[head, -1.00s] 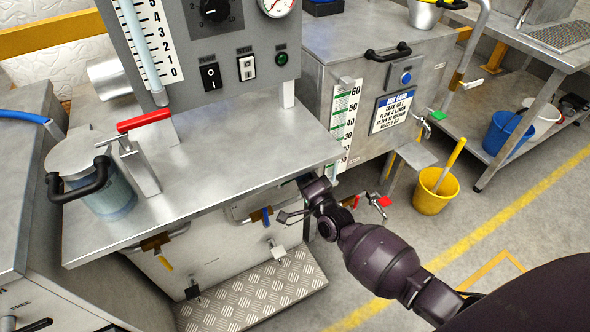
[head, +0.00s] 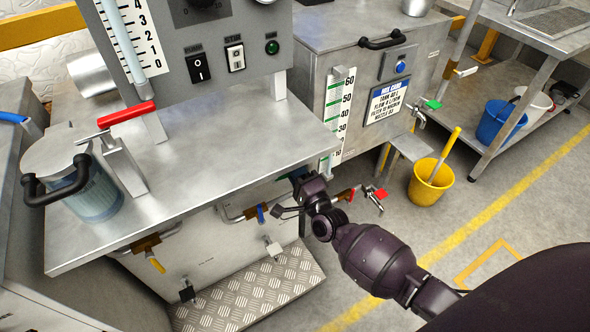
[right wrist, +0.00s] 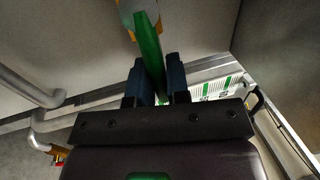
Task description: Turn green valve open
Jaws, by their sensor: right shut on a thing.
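The green valve handle (right wrist: 148,42) shows in the right wrist view as a flat green lever running down from a yellowish valve body at the top edge. My right gripper (right wrist: 158,72) is shut on it, with one dark blue finger on each side. My left gripper is not in view.
The steel bench top (head: 215,150) overhangs my right gripper. Valves with blue (head: 261,213), yellow (head: 156,265) and red (head: 380,193) handles sit nearby. Another green-handled tap (head: 432,104) is on the tank at right. A yellow bucket (head: 430,190) stands on open floor.

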